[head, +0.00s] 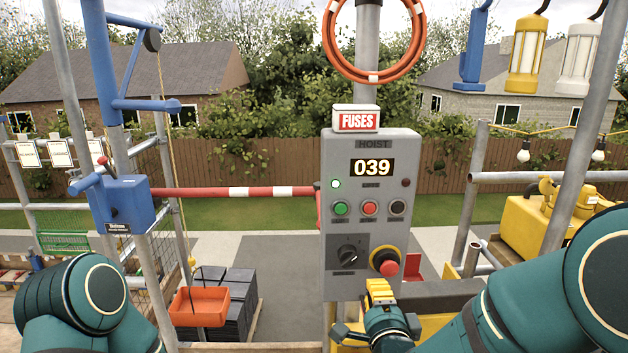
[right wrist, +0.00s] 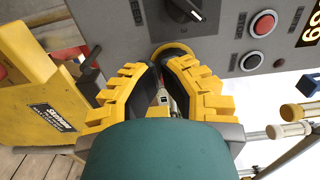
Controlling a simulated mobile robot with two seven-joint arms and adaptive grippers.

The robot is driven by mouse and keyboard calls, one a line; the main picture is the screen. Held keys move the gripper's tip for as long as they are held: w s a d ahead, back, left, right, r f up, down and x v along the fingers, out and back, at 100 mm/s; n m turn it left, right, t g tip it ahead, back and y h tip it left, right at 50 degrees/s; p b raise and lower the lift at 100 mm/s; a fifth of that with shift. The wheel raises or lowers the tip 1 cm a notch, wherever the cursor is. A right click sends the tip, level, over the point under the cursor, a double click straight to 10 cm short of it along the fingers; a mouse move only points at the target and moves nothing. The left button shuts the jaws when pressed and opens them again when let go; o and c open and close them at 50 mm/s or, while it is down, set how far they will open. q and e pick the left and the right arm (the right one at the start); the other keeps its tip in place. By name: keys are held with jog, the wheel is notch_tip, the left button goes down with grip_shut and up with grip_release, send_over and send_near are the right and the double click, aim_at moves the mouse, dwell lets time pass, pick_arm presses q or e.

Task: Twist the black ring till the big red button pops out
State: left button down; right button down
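The big red button (head: 390,267) sits at the lower right of the grey hoist panel (head: 345,290), with the black ring (head: 378,259) around it and a yellow collar behind. My right gripper (head: 380,286) is just below and in front of the button, its yellow fingers pointing at the panel. In the right wrist view the gripper (right wrist: 163,70) has its fingertips close together in front of the yellow collar (right wrist: 170,49). The fingers hide the red button and ring there, so contact cannot be told. My left gripper is out of view; only its arm shows.
The panel has a black rotary knob (head: 348,253), a row of small buttons and a display (head: 372,168) reading 039. A green lamp (head: 335,184) is lit. An orange tray (head: 199,306) hangs at lower left. A yellow machine (head: 533,232) stands at right.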

aim_at(367, 263)
jog(key=w+p, duration=0.1)
jog(key=w, duration=0.2)
jog(key=shift+w+a+r+p, duration=0.1)
jog(key=shift+w+p, duration=0.25)
jog(key=shift+w, duration=0.05)
jog(key=shift+w+f+b, duration=0.2)
jog(key=shift+w+b, duration=0.25)
jog(key=shift+b, duration=0.15)
jog(key=shift+w, duration=0.7)
jog(key=shift+w+r+b, duration=0.15)
jog(key=shift+r+b, duration=0.1)
jog(key=shift+b, duration=0.05)
